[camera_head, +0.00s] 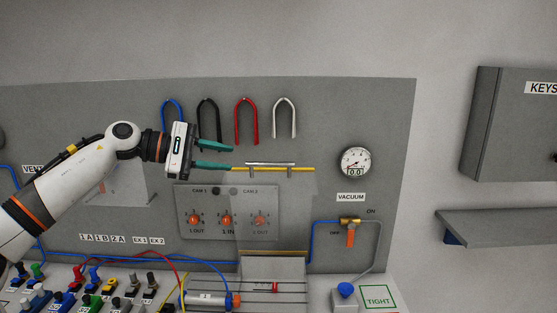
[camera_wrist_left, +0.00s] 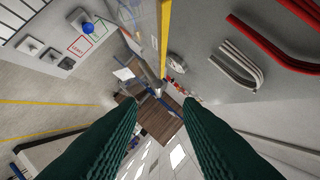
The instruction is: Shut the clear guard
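The clear guard (camera_head: 275,182) is a see-through panel in front of the grey board, with a yellow edge strip (camera_head: 290,169) along its top and a metal bar handle (camera_head: 270,164) just above that. It looks raised, over part of the knob plate; its lower edge is hard to make out. My left gripper (camera_head: 232,157) is beside the strip's left end, its two green fingers apart and nothing between them. In the left wrist view the fingers (camera_wrist_left: 160,108) are wide apart, and the yellow strip (camera_wrist_left: 165,35) runs beyond them. My right gripper is not in view.
Blue, black, red and white U-shaped pieces (camera_head: 246,120) hang above my left gripper. A gauge (camera_head: 354,162) and a vacuum valve (camera_head: 350,234) are to the right. A slotted metal bed (camera_head: 285,291) and hoses lie below. A grey cabinet (camera_head: 515,125) hangs at far right.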

